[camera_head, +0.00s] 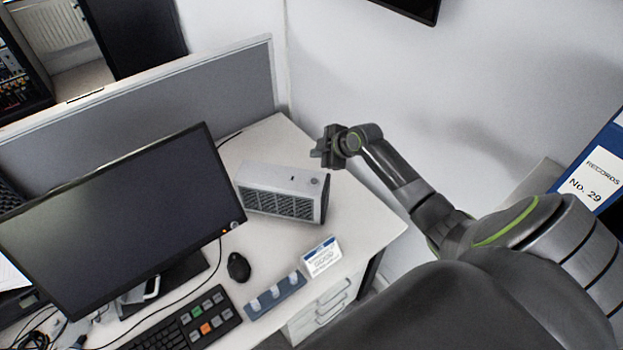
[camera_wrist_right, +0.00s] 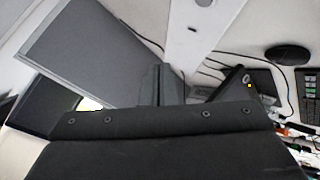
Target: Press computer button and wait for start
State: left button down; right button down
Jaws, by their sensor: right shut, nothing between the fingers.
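The computer (camera_head: 280,205) is a small light-grey box with a dark grille, lying on the desk. A small round button (camera_head: 314,181) sits on its top near the right end. In the right wrist view the pale top of the computer (camera_wrist_right: 198,45) shows at the upper middle. The monitor (camera_head: 120,215) has a dark, blank screen and a small orange light at its lower right corner. My right gripper (camera_head: 322,152) is shut and empty, above and behind the computer's right end, apart from it; its fingers also show in the right wrist view (camera_wrist_right: 171,84). My left gripper is out of view.
A mouse (camera_head: 238,267), a keyboard (camera_head: 190,325), a blue holder (camera_head: 274,297) and a small white-and-blue card (camera_head: 321,256) are on the front of the desk. A grey partition (camera_head: 150,110) stands behind the monitor. The desk (camera_head: 357,220) is clear right of the computer.

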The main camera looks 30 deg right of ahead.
jog(key=shift+f, duration=0.1)
jog(key=b, duration=0.6)
send_over(314, 181)
jog(key=s, duration=0.1)
jog(key=f, duration=0.7)
jog(key=shift+d+f, duration=0.25)
jog(key=shift+f, duration=0.05)
jog(key=shift+f+b, duration=0.55)
dwell(0.7)
jog(key=shift+f+b, duration=0.4)
jog(key=shift+f+b, duration=0.4)
dwell(0.5)
jog(key=shift+r, duration=0.15)
jog(key=shift+r+p, duration=0.6)
jog(key=shift+r, duration=0.05)
jog(key=shift+r, duration=0.1)
